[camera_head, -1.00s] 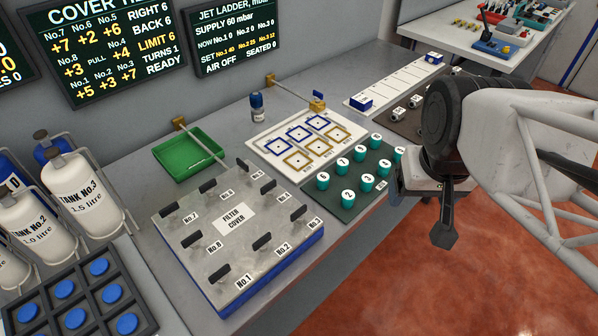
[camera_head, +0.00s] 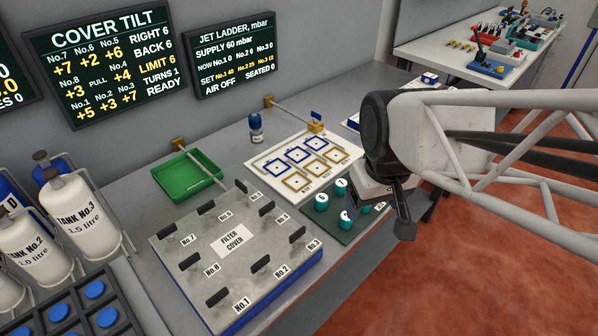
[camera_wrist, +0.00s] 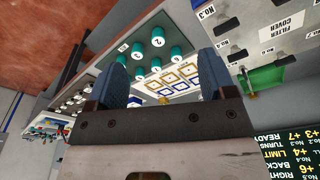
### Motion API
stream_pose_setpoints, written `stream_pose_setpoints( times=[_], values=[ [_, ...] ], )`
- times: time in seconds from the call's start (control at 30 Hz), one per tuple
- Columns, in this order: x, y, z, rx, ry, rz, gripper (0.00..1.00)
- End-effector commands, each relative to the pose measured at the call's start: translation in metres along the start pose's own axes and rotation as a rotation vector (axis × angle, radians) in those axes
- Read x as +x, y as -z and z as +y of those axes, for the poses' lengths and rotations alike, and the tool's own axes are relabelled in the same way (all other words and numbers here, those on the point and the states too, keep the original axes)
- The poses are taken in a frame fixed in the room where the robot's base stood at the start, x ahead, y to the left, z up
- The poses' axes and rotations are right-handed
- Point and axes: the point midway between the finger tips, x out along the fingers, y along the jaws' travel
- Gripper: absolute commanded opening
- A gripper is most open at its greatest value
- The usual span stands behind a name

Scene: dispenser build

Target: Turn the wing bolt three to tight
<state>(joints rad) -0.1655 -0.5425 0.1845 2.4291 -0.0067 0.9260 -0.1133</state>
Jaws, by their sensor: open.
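The filter cover (camera_head: 190,240) is a grey metal plate on a blue base, with several dark wing bolts standing on it. Wing bolt three (camera_head: 297,234) stands near its right corner, beside the No.3 label. My gripper (camera_head: 404,228) hangs to the right of the cover, by the bench's front edge, apart from the bolt. In the wrist view its two blue fingers (camera_wrist: 163,78) are spread with nothing between them. The cover tilt screen (camera_head: 105,60) reads No.3 +7, right 6, back 6, limit 6, turns 1, ready.
Teal numbered caps (camera_head: 321,201) on a dark green board lie between cover and gripper, partly hidden by my wrist. A white board (camera_head: 262,172) with blue and gold squares lies behind them. A green tray (camera_head: 188,178) sits behind the cover; tanks (camera_head: 70,205) stand left.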

Motion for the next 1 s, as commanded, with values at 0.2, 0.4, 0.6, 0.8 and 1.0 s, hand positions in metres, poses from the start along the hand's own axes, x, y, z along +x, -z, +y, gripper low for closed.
stream_pose_setpoints(
  times=[0.2, 0.4, 0.6, 0.8, 1.0],
  values=[
    [0.023, 0.029, -0.035, -0.166, 0.021, -0.047, 0.77],
    [0.045, 0.051, -0.07, -0.315, 0.038, -0.086, 0.77],
    [0.066, 0.064, -0.101, -0.437, 0.051, -0.119, 0.77],
    [0.075, 0.07, -0.117, -0.496, 0.057, -0.133, 0.77],
    [0.077, 0.071, -0.118, -0.504, 0.058, -0.135, 0.77]
  ],
)
